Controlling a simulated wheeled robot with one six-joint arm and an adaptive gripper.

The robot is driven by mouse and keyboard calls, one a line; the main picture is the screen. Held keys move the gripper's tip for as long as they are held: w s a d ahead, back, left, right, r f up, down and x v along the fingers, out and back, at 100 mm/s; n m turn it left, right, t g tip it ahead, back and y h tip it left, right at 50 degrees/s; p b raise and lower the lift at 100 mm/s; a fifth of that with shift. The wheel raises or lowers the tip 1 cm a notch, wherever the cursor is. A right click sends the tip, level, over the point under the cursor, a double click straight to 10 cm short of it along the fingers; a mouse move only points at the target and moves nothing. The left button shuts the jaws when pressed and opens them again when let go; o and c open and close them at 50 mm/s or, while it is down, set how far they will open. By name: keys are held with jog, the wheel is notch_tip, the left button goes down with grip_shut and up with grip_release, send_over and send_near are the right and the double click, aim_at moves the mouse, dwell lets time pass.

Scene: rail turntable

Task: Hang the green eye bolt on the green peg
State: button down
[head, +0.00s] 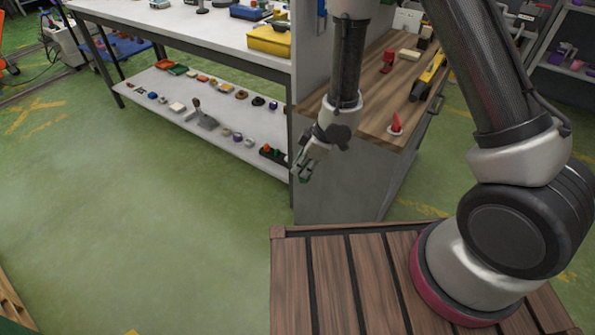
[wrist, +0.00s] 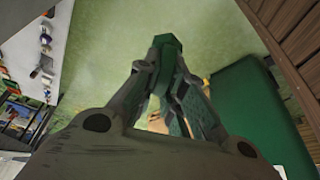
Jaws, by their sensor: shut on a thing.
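My gripper (head: 303,168) hangs in front of the grey end of the workbench, over the green floor. In the wrist view its fingers (wrist: 168,65) are shut on a green piece, which I take to be the green eye bolt (wrist: 166,42). Only its blocky green end shows past the fingertips; its ring cannot be made out. In the head view a small green bit of the eye bolt (head: 302,178) shows at the fingertips. I cannot pick out the green peg in either view.
A low shelf (head: 150,92) with several small parts runs left of my gripper under a white table (head: 190,25). A wood-topped bench (head: 375,112) with a red-tipped piece (head: 396,124) and a yellow tool (head: 428,77) stands right. The floor at left is clear.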

jog(key=w+d+r+m+t+h, duration=0.1)
jog(key=w+d+r+m, duration=0.4)
jog(key=d, duration=0.3)
jog(key=w+d+r+m+t+h, duration=0.1)
jog(key=w+d+r+m, duration=0.4)
jog(key=d, duration=0.3)
jog(key=w+d+r+m+t+h, duration=0.1)
jog(key=w+d+r+m+h, duration=0.1)
jog(key=w+d+r+m, duration=0.3)
jog(key=d, duration=0.4)
jog(key=shift+r, duration=0.25)
